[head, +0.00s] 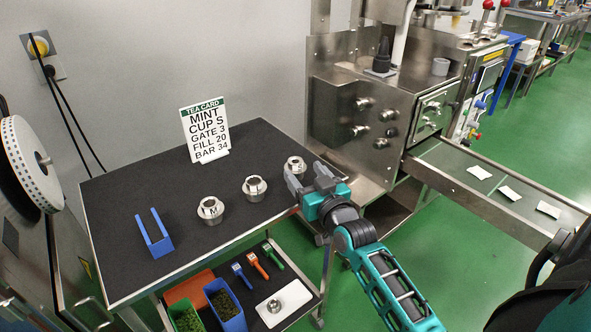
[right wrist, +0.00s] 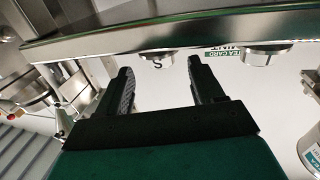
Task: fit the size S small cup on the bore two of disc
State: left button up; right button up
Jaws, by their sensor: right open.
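Three metal cups stand in a row on the dark table: a left one (head: 210,210), a middle one (head: 254,188) and a right one (head: 295,164). My right gripper (head: 306,179) is open at the right cup, at the table's right edge. In the right wrist view a cup marked S (right wrist: 160,61) shows between and beyond the open fingers (right wrist: 160,80), with a gap, so it is not gripped. Another cup (right wrist: 264,57) is to its right there. I cannot pick out the disc or its bores. My left gripper is not in view.
A tea card (head: 205,130) reading MINT, CUP S stands at the table's back. A blue forked holder (head: 155,240) is at the table's left. A steel machine (head: 365,125) stands right of the table. The lower shelf holds bins, coloured tools and a white tray (head: 297,292).

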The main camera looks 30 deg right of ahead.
aim_at(299, 166)
jog(key=shift+w+d+r, duration=0.1)
jog(key=shift+w+d, duration=0.05)
jog(key=shift+w, duration=1.15)
jog(key=shift+w+d, duration=0.15)
jog(key=shift+w, duration=1.1)
jog(key=shift+c, duration=0.5)
jog(key=c, duration=1)
